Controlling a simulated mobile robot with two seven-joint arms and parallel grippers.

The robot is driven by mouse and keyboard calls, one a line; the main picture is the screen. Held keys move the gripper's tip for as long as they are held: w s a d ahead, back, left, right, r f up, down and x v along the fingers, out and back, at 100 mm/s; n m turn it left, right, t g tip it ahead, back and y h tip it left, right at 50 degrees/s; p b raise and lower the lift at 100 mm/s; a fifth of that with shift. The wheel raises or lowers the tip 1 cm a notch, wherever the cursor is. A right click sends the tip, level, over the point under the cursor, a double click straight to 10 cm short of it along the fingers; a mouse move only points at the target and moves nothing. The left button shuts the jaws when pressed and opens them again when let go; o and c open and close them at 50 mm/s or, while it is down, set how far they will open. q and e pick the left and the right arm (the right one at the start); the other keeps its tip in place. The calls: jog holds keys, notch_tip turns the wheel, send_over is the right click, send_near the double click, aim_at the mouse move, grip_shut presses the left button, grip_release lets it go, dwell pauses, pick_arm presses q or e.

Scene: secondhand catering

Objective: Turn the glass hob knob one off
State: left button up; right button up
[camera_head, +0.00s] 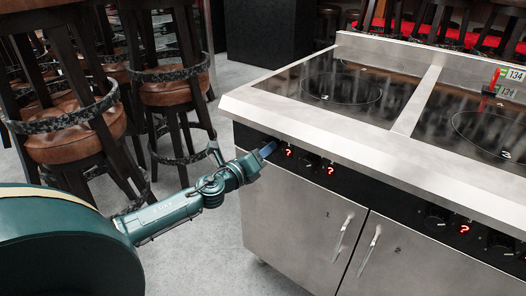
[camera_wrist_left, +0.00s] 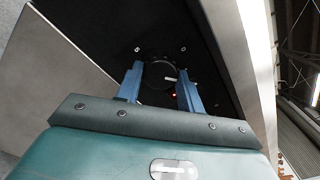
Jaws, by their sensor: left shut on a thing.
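The glass hob (camera_head: 345,88) is set in a steel counter unit, with a black control strip along its front. My left gripper (camera_head: 267,150) is at the left end of this strip, at the first knob. In the left wrist view the round black knob (camera_wrist_left: 160,73) shows between the two blue fingers of my left gripper (camera_wrist_left: 160,88), which are shut on it. A white mark shows on the knob. A red lit display (camera_head: 288,153) glows just right of the gripper. The second knob (camera_head: 309,161) is dark and stands free. My right gripper is not in view.
More knobs (camera_head: 436,219) and red displays run along the strip to the right. Below are steel cabinet doors (camera_head: 300,215) with upright handles. Bar stools (camera_head: 165,85) stand at the left and behind my left arm. Grey floor is open between the stools and the unit.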

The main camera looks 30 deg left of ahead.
pick_arm(q)
jog(key=shift+r+n+p, duration=0.1)
jog(key=shift+n+p, duration=1.45)
jog(key=shift+n, duration=3.35)
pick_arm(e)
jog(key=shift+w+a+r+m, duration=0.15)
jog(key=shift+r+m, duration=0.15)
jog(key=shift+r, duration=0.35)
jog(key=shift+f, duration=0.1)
pick_arm(q)
jog(key=o, duration=1)
